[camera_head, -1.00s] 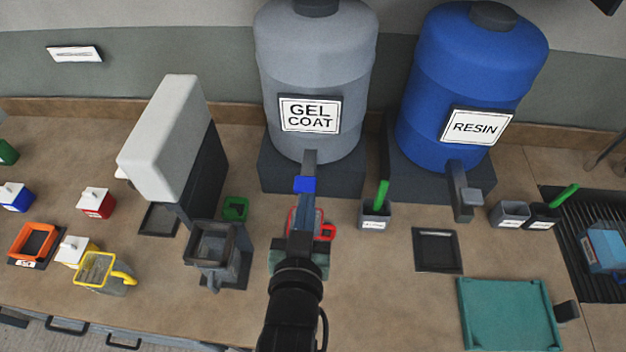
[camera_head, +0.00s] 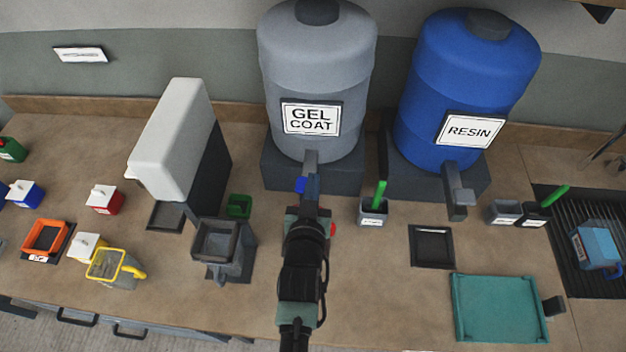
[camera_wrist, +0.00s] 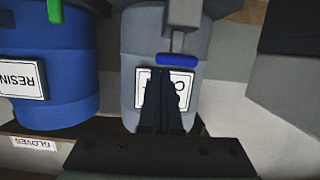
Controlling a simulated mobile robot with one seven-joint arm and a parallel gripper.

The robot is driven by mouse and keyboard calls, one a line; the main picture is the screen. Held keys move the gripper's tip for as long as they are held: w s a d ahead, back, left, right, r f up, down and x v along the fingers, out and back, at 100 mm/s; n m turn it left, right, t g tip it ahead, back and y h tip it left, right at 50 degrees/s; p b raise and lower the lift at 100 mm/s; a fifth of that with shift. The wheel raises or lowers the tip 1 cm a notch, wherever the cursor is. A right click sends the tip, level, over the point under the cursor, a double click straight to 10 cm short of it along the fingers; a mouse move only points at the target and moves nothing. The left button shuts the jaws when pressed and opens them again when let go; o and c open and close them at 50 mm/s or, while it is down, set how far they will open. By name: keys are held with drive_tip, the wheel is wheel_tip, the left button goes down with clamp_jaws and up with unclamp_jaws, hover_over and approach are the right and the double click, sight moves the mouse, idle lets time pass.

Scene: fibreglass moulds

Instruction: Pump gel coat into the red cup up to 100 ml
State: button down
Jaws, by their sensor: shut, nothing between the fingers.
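The grey gel coat drum (camera_head: 316,75) stands at the back of the bench; its label also shows upside down in the wrist view (camera_wrist: 187,88). Its spout (camera_head: 310,158) carries a blue lever (camera_head: 300,185), seen as a blue bar in the wrist view (camera_wrist: 178,59). My gripper (camera_head: 312,184) is shut and empty, close beside the lever in the picture; I cannot tell whether they touch. Its dark fingers (camera_wrist: 160,75) point at the drum in the wrist view. The red cup (camera_head: 333,230) is below the spout, almost wholly hidden by my arm; its fill level cannot be seen.
The blue resin drum (camera_head: 462,90) stands to the right. A grey container with a green handle (camera_head: 373,213) is close right of my gripper. A grey device (camera_head: 222,245) and a green cup (camera_head: 239,206) stand left. A teal tray (camera_head: 500,318) lies front right.

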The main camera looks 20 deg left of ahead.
drive_tip(key=shift+f, duration=0.2)
wheel_tip(320, 180, down, 4)
drive_tip(key=b, duration=0.3)
drive_tip(key=shift+r+b, duration=0.25)
drive_tip(key=shift+b, duration=0.05)
drive_tip(key=shift+f, duration=0.1)
idle(1.7)
